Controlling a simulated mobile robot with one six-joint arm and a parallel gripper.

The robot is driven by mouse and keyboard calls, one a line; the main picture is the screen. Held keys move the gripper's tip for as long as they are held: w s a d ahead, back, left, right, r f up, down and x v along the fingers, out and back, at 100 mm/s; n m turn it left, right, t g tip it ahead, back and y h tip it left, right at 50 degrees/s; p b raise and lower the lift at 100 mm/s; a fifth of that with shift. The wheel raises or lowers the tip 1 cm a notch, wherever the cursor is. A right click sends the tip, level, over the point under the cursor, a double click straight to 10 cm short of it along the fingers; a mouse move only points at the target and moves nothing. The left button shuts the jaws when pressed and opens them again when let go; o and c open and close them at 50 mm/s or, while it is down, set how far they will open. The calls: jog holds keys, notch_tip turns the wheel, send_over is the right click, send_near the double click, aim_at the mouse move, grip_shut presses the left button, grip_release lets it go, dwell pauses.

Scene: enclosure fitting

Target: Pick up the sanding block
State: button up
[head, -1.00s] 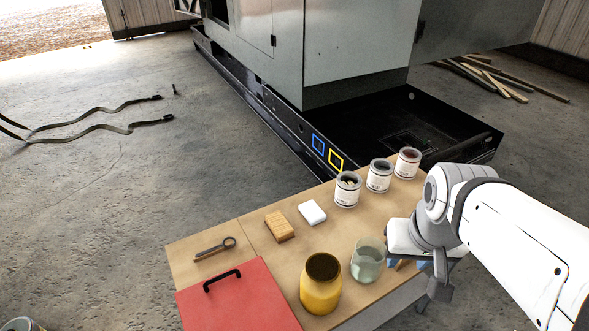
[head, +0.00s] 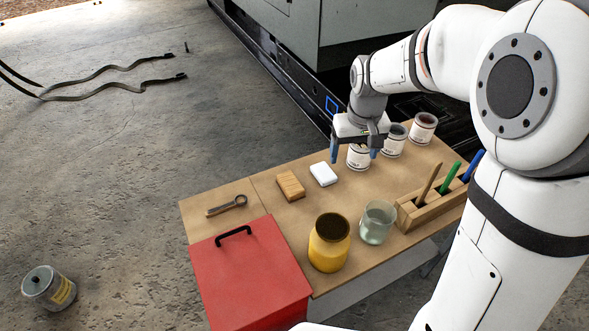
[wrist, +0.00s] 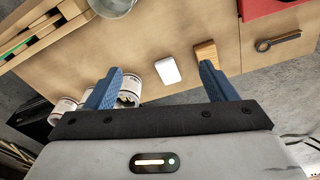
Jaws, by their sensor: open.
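A tan wooden-looking block (head: 290,186), which looks like the sanding block, lies flat on the workbench (head: 233,201). It also shows in the wrist view (wrist: 206,53), near the right finger in the picture but not between the fingers. A white block (head: 323,174) lies just right of it, and in the wrist view the white block (wrist: 168,71) shows between the fingertips. My gripper (head: 354,156) is open and empty, above the bench by the nearest paint tin, right of both blocks. Its blue fingers also show in the wrist view (wrist: 161,68).
Several paint tins (head: 423,128) line the bench's far edge. A glass jar (head: 377,222), a yellow pot (head: 329,243) and a rack of brushes (head: 426,207) stand nearer. A red toolbox (head: 250,272) and a wrench (head: 227,206) are at left. The bench around the blocks is clear.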

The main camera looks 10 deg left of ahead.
jog(key=w+a+f+n, duration=0.2)
jog(key=w+a+f, duration=0.4)
jog(key=a+f, duration=0.15)
jog(key=n+g, duration=0.1)
send_over(290, 182)
jog(key=f, duration=0.9)
jog(key=shift+s+d+f, duration=0.15)
jog(key=shift+d+f, duration=0.1)
jog(key=shift+a+f+n, duration=0.25)
jog(key=shift+f+n, duration=0.05)
jog(key=shift+f, duration=0.45)
notch_tip(290, 182, down, 7)
jog(key=shift+p, duration=0.75)
